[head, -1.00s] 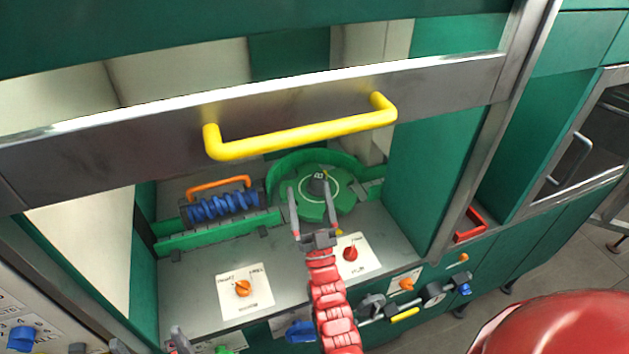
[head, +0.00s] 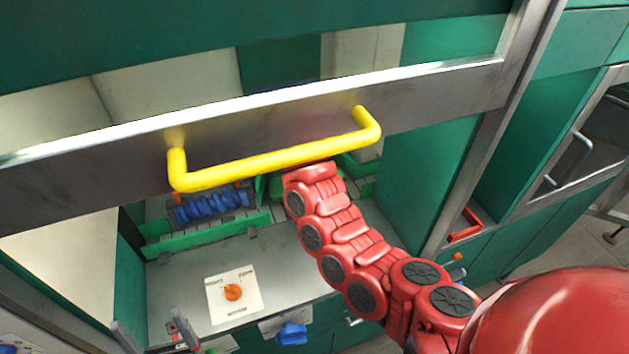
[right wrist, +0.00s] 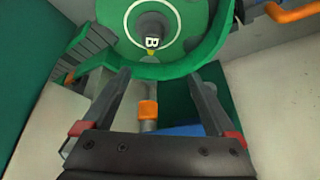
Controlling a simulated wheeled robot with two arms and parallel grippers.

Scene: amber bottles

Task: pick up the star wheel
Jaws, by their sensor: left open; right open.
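The star wheel (right wrist: 124,24) is a green disc with a white ring and a dark grey hub (right wrist: 152,28) marked B, at the top of the right wrist view. My left gripper (head: 151,331) is open at the lower left of the head view, far from the wheel.
A yellow handle (head: 270,165) on a steel bar (head: 90,150) crosses above the worktop. A blue screw (head: 212,205) lies left of the wheel. A white panel with an orange knob (head: 232,292) is on the grey worktop. A green wall (head: 425,170) closes the right side.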

